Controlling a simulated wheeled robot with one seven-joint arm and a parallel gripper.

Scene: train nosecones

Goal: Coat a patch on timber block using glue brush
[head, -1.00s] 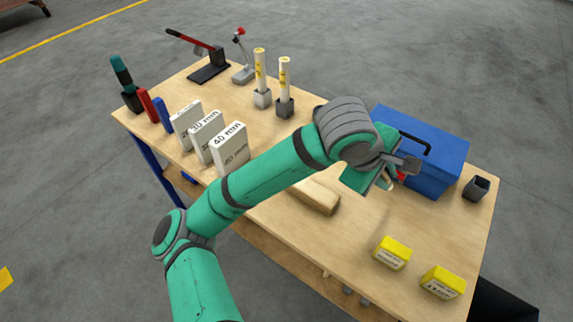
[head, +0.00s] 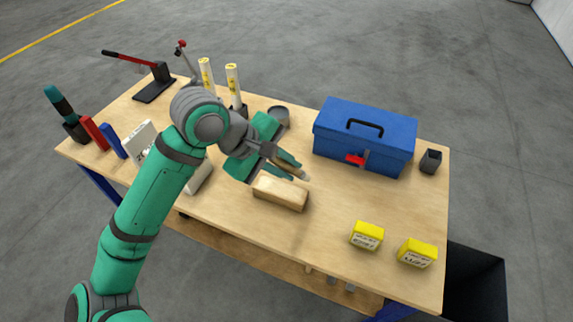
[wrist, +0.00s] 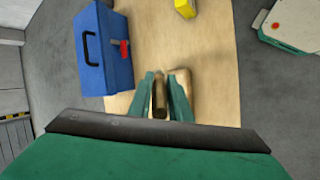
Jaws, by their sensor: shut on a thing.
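The timber block (head: 280,194) lies on the workbench (head: 250,235) near its front edge, left of the yellow boxes. My gripper (head: 283,167) is just behind and above the block, shut on the glue brush (head: 293,171), whose pale tip points to the right. In the wrist view the brush (wrist: 159,98) stands between the two green fingers, and part of the block (wrist: 183,80) shows beside the right finger. I cannot tell whether the brush touches the block. A round grey pot (head: 278,115) stands behind my gripper.
A blue toolbox (head: 365,137) with a red latch stands at the back right, beside a dark square cup (head: 430,161). Two yellow boxes (head: 367,235) (head: 417,252) sit at the front right. White gauge blocks (head: 140,140) are partly hidden behind my arm.

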